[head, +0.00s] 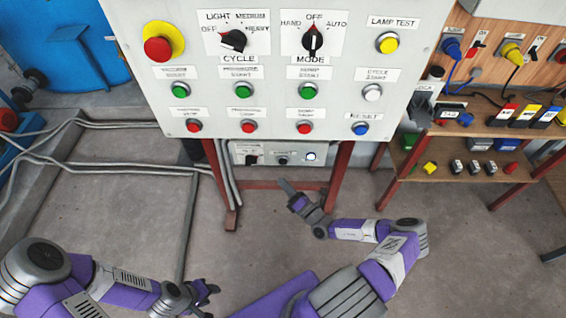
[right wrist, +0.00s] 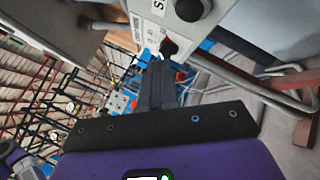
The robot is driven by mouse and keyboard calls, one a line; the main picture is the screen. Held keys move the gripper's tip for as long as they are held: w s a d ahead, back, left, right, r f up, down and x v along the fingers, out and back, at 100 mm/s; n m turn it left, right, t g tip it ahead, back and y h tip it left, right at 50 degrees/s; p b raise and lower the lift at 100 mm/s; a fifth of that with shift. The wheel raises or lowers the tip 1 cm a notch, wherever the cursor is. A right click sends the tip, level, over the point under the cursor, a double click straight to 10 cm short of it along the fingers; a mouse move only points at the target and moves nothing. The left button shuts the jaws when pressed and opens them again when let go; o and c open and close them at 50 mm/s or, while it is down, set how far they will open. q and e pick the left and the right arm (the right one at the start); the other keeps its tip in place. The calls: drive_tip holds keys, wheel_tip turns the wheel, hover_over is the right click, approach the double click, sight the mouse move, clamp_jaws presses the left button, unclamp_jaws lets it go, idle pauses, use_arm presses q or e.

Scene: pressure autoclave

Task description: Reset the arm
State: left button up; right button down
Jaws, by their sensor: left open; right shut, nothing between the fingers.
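My left gripper (head: 206,290) is at the lower left of the head view, open and empty, low in front of the control panel. My right gripper (head: 284,187) is near the middle of the head view, just below the large control panel (head: 275,130) and in front of its red stand. It is shut with nothing in it. In the right wrist view its closed fingers (right wrist: 158,80) point up towards a grey panel face with a black knob (right wrist: 188,8). I cannot tell whether the fingertips touch anything.
The panel carries rotary switches, a red emergency button (head: 158,49) and rows of coloured buttons. A small lower box (head: 270,153) sits between the red legs (head: 338,175). A wooden shelf (head: 470,131) with plugs stands at the right. Pipes (head: 100,170) run along the left floor.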

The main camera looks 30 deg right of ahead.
idle(0.5)
drive_tip(key=s+a+n+g+y, duration=0.2)
drive_tip(key=a+n+g+y, duration=0.35)
drive_tip(key=a, duration=0.35)
drive_tip(key=s+a+n+g+y, duration=0.3)
drive_tip(key=a+n+g+y, duration=0.1)
drive_tip(key=a+n, duration=0.4)
drive_tip(key=s+a+f+n+g, duration=0.4)
drive_tip(key=s+a+n+g, duration=0.4)
drive_tip(key=s, duration=0.1)
drive_tip(key=s+d+f+n+g+h, duration=0.25)
drive_tip(key=s+n+g+h, duration=0.4)
drive_tip(key=n, duration=0.55)
drive_tip(key=d+n+t+h, duration=0.1)
drive_tip(key=n, duration=0.2)
drive_tip(key=d+r+n+t+h, duration=0.1)
drive_tip(key=n+t, duration=0.1)
drive_tip(key=r+n+t+h, duration=0.1)
drive_tip(key=n, duration=0.2)
drive_tip(key=shift+w+d+n, duration=0.2)
drive_tip(key=shift+d+n, duration=0.15)
drive_tip(key=shift+d, duration=0.05)
